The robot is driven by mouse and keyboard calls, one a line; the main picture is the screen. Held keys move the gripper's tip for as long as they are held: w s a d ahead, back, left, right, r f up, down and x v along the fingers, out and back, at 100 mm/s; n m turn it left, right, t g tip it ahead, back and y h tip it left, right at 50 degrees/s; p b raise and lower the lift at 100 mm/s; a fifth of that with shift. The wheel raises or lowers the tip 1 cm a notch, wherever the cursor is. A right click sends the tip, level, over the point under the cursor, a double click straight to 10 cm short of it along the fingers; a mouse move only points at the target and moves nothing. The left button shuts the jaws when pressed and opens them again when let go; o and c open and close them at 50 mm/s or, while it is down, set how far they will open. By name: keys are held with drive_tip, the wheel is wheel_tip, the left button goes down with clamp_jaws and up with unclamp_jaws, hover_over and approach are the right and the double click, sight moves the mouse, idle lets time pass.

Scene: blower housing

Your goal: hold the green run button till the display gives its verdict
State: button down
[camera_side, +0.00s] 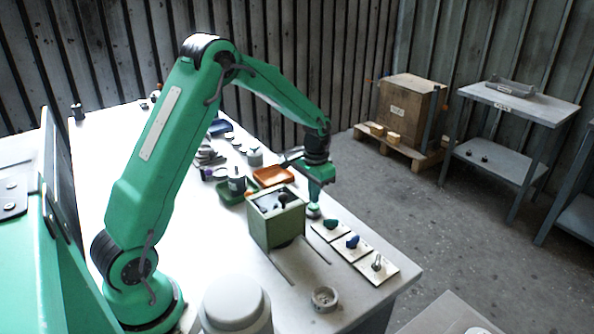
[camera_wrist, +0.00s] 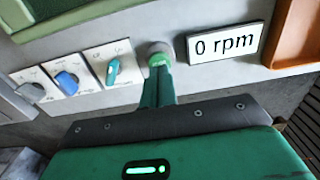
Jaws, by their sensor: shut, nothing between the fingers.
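The green run button (camera_wrist: 158,59) sits in a round grey collar in the wrist view. My gripper (camera_wrist: 160,70) is shut and empty, with its fingertips at the button's near edge. I cannot tell whether they press it or only hover over it. In the side view my gripper (camera_side: 314,204) points straight down at the button's collar (camera_side: 313,213), which it partly hides. The display (camera_wrist: 225,43) is a white plate with a dark frame, right of the button, and reads "0 rpm".
Left of the button are plates with a teal knob (camera_wrist: 113,70), a blue knob (camera_wrist: 67,83) and a metal lever (camera_side: 377,262). A green housing box (camera_side: 276,228) stands close beside my gripper. An orange tray (camera_side: 272,176) lies behind. A round grey cup (camera_side: 324,298) stands near the table's front edge.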

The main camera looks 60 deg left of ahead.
drive_tip(key=shift+f, duration=0.65)
drive_tip(key=shift+f, duration=0.35)
idle(2.3)
idle(0.9)
drive_tip(key=shift+r, duration=0.5)
idle(0.5)
drive_tip(key=shift+r, duration=3)
